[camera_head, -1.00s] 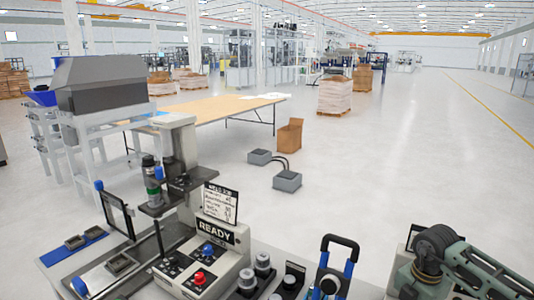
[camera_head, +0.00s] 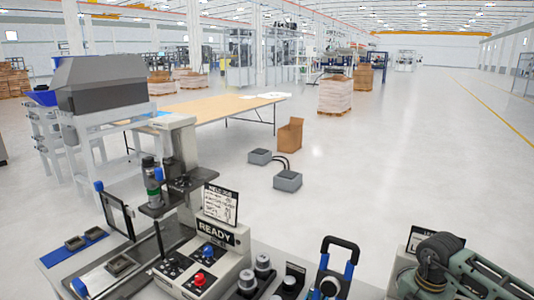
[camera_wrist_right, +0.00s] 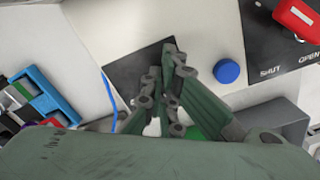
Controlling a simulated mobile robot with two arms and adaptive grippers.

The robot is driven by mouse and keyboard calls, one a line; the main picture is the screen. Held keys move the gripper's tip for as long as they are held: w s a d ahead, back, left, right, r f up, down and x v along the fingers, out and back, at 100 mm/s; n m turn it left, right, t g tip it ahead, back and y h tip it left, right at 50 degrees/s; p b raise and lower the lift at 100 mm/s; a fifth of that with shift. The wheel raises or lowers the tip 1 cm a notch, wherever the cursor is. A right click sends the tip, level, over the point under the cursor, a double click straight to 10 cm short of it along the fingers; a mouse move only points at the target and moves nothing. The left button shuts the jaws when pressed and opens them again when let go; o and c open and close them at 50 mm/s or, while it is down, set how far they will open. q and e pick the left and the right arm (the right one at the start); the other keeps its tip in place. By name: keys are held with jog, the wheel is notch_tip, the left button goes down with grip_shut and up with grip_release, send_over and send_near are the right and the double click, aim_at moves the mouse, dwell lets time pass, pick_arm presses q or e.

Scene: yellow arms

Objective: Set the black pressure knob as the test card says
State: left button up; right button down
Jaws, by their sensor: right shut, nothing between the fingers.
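The test card (camera_head: 220,204), white with a black header, stands above the READY sign (camera_head: 215,233) on the grey control box (camera_head: 205,268); its small print is not legible. Several dark and silver knobs stand at the front, including one by the box (camera_head: 263,262); I cannot tell which is the black pressure knob. My right gripper (camera_wrist_right: 168,55) is shut and empty, its green fingertips over a dark panel (camera_wrist_right: 130,68) in the right wrist view. The fingers hide part of that panel. My left gripper is not in view.
The right wrist view shows a blue round button (camera_wrist_right: 227,71) and a red handle (camera_wrist_right: 297,18) on a panel marked SHUT and OPEN. A blue-and-black clamp-like frame (camera_head: 338,262) stands between the knobs and my right arm.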

jog(key=shift+f, duration=0.1)
dwell(0.3)
jog(key=shift+w+d, duration=0.1)
jog(key=shift+d, duration=0.1)
jog(key=shift+r, duration=0.3)
notch_tip(320, 180, up, 6)
jog(key=p, duration=0.4)
jog(key=shift+d+f, duration=0.1)
jog(key=shift+d, duration=0.05)
jog(key=shift+w, duration=0.1)
